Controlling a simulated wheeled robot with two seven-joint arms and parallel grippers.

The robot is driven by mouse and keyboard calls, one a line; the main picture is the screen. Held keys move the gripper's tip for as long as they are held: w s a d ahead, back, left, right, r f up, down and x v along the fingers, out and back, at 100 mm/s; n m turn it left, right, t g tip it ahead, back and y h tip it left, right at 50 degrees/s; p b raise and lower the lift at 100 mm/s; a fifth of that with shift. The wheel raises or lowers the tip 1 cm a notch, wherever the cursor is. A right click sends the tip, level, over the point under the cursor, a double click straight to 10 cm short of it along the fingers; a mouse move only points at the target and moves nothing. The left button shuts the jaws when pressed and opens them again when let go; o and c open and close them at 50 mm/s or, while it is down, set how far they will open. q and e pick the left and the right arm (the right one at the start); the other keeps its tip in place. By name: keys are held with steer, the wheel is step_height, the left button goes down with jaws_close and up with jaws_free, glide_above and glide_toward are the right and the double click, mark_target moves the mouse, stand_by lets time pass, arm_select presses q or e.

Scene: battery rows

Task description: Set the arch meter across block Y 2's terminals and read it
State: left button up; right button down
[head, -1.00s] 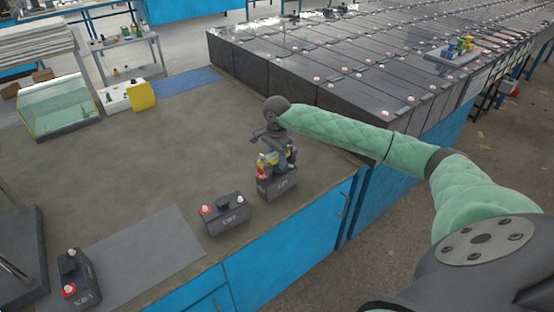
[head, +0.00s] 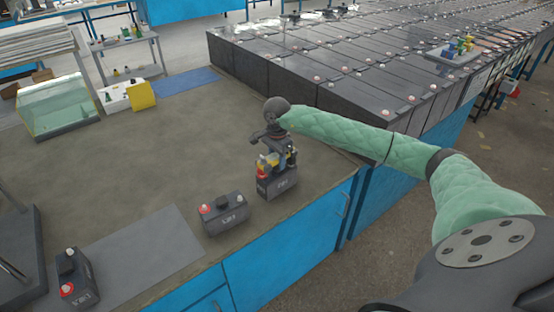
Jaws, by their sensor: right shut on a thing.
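A dark block (head: 278,188) stands near the table's front edge, directly below my right gripper. My right gripper (head: 274,152) points down and is shut on the arch meter (head: 268,161), a small yellow piece mostly hidden by the fingers. The meter is at the block's top, by its red terminal; I cannot tell whether it touches both terminals. Its reading is not visible. A second dark block (head: 224,215) with a red terminal stands to the left. A third block (head: 75,280) is at the lower left. Their labels are too small to read surely. My left gripper is not in view.
A grey mat (head: 150,255) lies between the left blocks. Rows of large dark batteries (head: 330,75) fill the back right. A glass tank (head: 60,107), a yellow piece (head: 141,95) and a blue mat (head: 186,80) are at the back left. The middle of the tabletop (head: 170,150) is clear.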

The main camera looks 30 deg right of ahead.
steer(key=shift+f+b, duration=0.5)
steer(key=shift+f, duration=0.2)
steer(key=c, duration=0.9)
jaws_free()
steer(key=shift+r, duration=0.1)
steer(key=shift+o, duration=0.2)
steer(key=shift+r, duration=0.5)
step_height(320, 180, up, 5)
steer(key=shift+b, duration=1)
steer(key=shift+r, duration=0.9)
